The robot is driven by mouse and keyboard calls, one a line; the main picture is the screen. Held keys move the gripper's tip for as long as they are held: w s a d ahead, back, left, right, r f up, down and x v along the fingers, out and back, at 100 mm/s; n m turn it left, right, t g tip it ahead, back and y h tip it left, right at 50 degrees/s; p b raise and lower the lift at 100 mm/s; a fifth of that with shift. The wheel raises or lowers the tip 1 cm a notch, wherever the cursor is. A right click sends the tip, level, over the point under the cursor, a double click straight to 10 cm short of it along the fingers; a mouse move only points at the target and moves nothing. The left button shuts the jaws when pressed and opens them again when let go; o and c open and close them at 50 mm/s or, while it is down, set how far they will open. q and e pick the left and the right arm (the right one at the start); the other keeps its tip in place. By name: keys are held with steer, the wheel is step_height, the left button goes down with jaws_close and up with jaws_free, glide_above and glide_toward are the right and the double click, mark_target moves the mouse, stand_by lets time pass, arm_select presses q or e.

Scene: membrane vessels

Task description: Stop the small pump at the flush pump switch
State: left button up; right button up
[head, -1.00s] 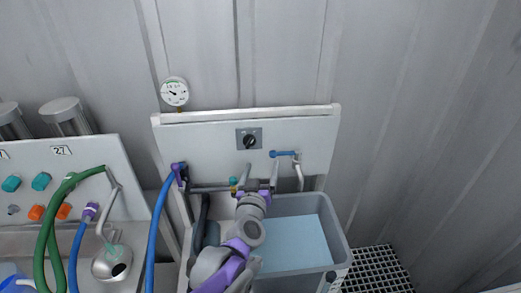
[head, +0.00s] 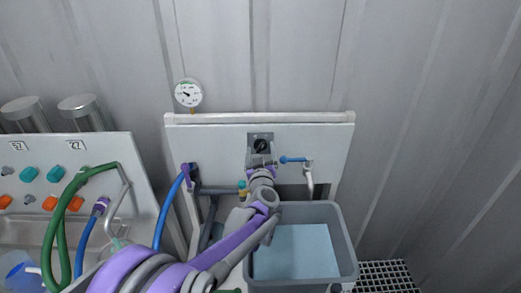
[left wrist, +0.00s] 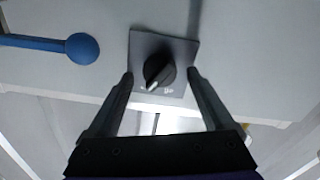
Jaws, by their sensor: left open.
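The flush pump switch is a black rotary knob (head: 261,145) on a grey square plate on the white panel (head: 222,138). In the left wrist view the knob (left wrist: 158,69) shows large, with a white mark at its lower left edge and small, unreadable lettering beside it. My left gripper (head: 262,156) is in front of the switch, just below it in the head view. In the left wrist view its two fingers (left wrist: 160,76) are open, one on each side of the knob, with visible gaps. Whether the tips reach the panel face I cannot tell. My right gripper is out of view.
A blue-handled valve (head: 294,160) is close to the right of the gripper; its handle (left wrist: 50,44) shows in the left wrist view. A gauge (head: 188,93) is above the panel. A grey tub (head: 348,245) stands below. Blue and green hoses (head: 60,215) are at left.

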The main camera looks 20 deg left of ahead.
arm_select(q)
steer(key=shift+w+a, duration=0.15)
steer(key=shift+w, duration=0.15)
jaws_close()
stand_by(0.3)
